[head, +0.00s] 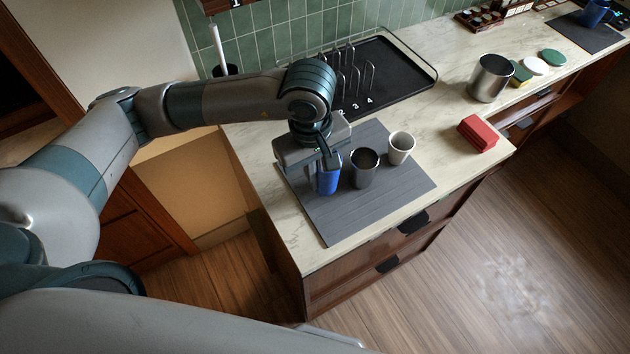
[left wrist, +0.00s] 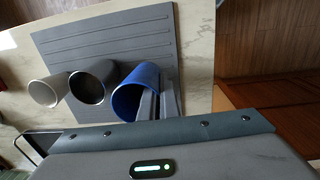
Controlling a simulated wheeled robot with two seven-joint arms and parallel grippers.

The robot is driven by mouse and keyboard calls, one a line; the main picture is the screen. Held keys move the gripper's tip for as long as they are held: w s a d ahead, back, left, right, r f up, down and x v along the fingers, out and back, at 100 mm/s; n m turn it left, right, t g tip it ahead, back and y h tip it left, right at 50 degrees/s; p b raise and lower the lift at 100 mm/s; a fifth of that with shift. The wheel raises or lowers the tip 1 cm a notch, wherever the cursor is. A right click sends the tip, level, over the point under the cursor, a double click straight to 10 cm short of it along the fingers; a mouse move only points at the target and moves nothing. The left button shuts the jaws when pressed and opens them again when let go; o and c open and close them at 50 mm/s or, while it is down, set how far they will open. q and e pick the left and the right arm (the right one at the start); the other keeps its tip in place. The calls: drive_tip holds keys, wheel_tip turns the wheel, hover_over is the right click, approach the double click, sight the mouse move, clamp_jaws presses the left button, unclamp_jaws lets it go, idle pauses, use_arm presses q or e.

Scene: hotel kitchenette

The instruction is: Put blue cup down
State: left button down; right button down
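The blue cup (head: 328,183) is upright at the left part of the dark grey mat (head: 348,222), directly under my left gripper (head: 326,163). In the left wrist view the two fingers (left wrist: 158,105) are close together at the right side of the blue cup (left wrist: 131,97), one over its opening and one outside, with the wall between them. The gripper appears shut on this wall. Whether the cup's base touches the mat is hard to tell. My right gripper is not in view.
A dark grey cup (head: 364,170) stands just right of the blue cup, and a white cup (head: 401,148) beyond it. A black rack tray (head: 385,75) lies behind. Red blocks (head: 477,134) and a metal canister (head: 490,79) stand right. The mat's front is clear.

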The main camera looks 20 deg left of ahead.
use_arm(q)
drive_tip(key=shift+f+p, duration=0.65)
drive_tip(key=shift+f, duration=0.85)
drive_tip(key=shift+f+b, duration=0.2)
drive_tip(key=shift+b, duration=0.1)
drive_tip(key=c, duration=2)
unclamp_jaws()
drive_tip(key=shift+r, duration=0.1)
drive_tip(key=shift+r, duration=0.1)
